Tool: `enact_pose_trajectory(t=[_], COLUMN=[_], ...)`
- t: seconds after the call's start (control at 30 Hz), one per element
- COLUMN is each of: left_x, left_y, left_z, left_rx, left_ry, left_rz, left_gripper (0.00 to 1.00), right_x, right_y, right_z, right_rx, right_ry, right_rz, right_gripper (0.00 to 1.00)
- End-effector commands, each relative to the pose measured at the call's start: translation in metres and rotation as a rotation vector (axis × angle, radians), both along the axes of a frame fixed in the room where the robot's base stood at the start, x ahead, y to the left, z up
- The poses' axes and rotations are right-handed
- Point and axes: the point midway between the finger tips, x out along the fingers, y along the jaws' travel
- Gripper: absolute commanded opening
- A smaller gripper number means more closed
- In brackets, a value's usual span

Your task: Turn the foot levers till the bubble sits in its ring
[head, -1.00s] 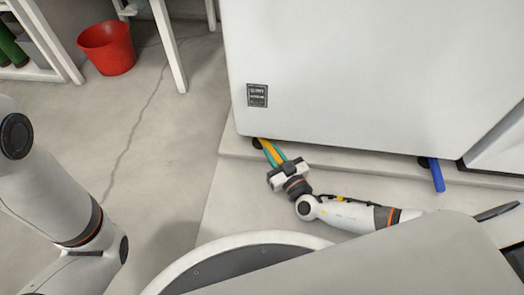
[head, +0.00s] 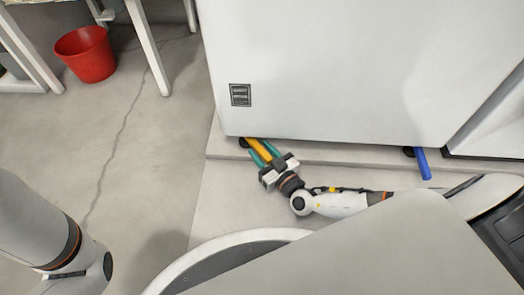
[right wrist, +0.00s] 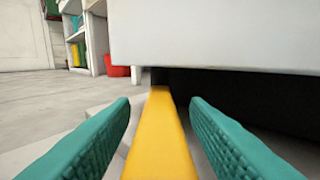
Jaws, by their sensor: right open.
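A yellow foot lever (head: 260,148) sticks out from under the left front corner of a white cabinet (head: 330,75). My right gripper (head: 264,152) is at this lever, with its teal fingers open on either side of it. In the right wrist view the yellow lever (right wrist: 160,135) runs between the two fingers (right wrist: 160,103), with a gap on both sides. A blue foot lever (head: 423,164) sticks out under the cabinet further right. The bubble and its ring do not show. My left arm is at the lower left, its gripper out of frame.
The cabinet stands on a low pale slab (head: 340,152) with a raised edge. A red bucket (head: 86,55) stands on the floor at the upper left, near white table legs (head: 148,50). The floor between bucket and slab is clear.

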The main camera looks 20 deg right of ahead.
Motion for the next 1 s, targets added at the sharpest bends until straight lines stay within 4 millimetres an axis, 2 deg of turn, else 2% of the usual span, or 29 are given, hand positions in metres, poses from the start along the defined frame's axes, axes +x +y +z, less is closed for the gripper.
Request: enact_pose_trajectory(t=[0.17, 0.4, 0.6, 0.77, 1.0], left_x=[0.0, 0.0, 0.0, 0.0, 0.0], left_y=[0.0, 0.0, 0.0, 0.0, 0.0], left_z=[0.013, 0.033, 0.042, 0.044, 0.044], left_rx=[0.0, 0.0, 0.001, 0.0, -0.001], left_ry=[0.001, 0.001, 0.001, 0.0, 0.001], left_rz=[0.0, 0.0, -0.001, -0.001, -0.002], left_gripper=[0.42, 0.42, 0.42, 0.42, 0.42], right_x=[-0.025, -0.076, -0.106, -0.115, -0.116], right_y=[-0.005, -0.014, -0.02, -0.022, -0.022], right_z=[0.003, 0.003, 0.001, 0.0, -0.001], right_rx=[-0.001, -0.001, -0.002, -0.003, -0.001], right_ry=[0.005, 0.007, 0.004, 0.003, 0.002], right_rz=[0.002, 0.001, 0.001, 0.0, 0.0], right_gripper=[0.42, 0.42, 0.42, 0.42, 0.42])
